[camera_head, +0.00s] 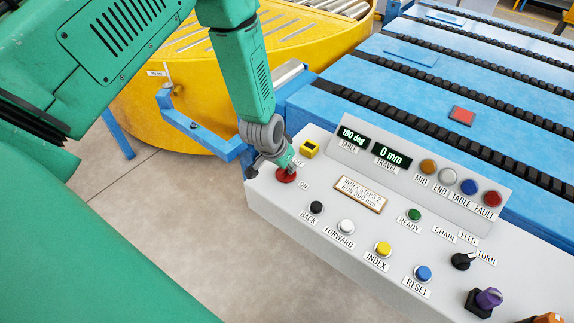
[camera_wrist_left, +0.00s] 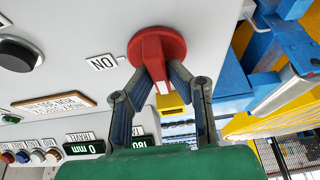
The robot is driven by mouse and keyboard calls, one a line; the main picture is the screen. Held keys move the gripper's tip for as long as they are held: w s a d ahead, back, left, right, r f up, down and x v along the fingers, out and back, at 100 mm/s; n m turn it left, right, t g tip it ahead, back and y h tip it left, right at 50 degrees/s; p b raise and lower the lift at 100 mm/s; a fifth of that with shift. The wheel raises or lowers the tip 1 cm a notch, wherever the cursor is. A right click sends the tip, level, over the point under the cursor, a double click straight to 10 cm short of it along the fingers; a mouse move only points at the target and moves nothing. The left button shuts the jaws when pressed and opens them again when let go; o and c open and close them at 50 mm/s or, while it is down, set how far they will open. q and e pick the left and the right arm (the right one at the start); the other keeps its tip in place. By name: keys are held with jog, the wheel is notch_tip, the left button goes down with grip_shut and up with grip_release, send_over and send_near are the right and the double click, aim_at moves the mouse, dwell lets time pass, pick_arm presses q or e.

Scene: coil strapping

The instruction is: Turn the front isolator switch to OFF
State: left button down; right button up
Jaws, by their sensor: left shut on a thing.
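The front isolator switch is a red round knob with a raised grip (camera_head: 286,176) at the left end of the grey control panel (camera_head: 330,222). It also shows in the left wrist view (camera_wrist_left: 150,45), where a white mark on its grip points down the picture. An ON label (camera_wrist_left: 102,62) sits to the left of the knob there. In the head view another label beside the knob is mostly hidden by my gripper. My left gripper (camera_head: 282,163) comes down from above and is shut on the knob's grip, with one finger each side. My right gripper is not in view.
Close by on the panel are a yellow block (camera_head: 309,148), a black BACK button (camera_head: 316,207) and a white FORWARD button (camera_head: 345,226). A blue bracket (camera_head: 205,135) and yellow turntable (camera_head: 160,110) stand left of the panel. The blue conveyor (camera_head: 400,90) lies behind.

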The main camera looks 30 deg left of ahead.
pick_arm(q)
jog(key=shift+s+f, duration=0.15)
jog(key=shift+s, duration=0.05)
jog(key=c, duration=1.5)
grip_release()
jog(key=shift+c, duration=0.2)
jog(key=shift+w, duration=0.1)
jog(key=shift+r, duration=0.45)
jog(key=v, duration=1.1)
jog(key=shift+a, duration=0.15)
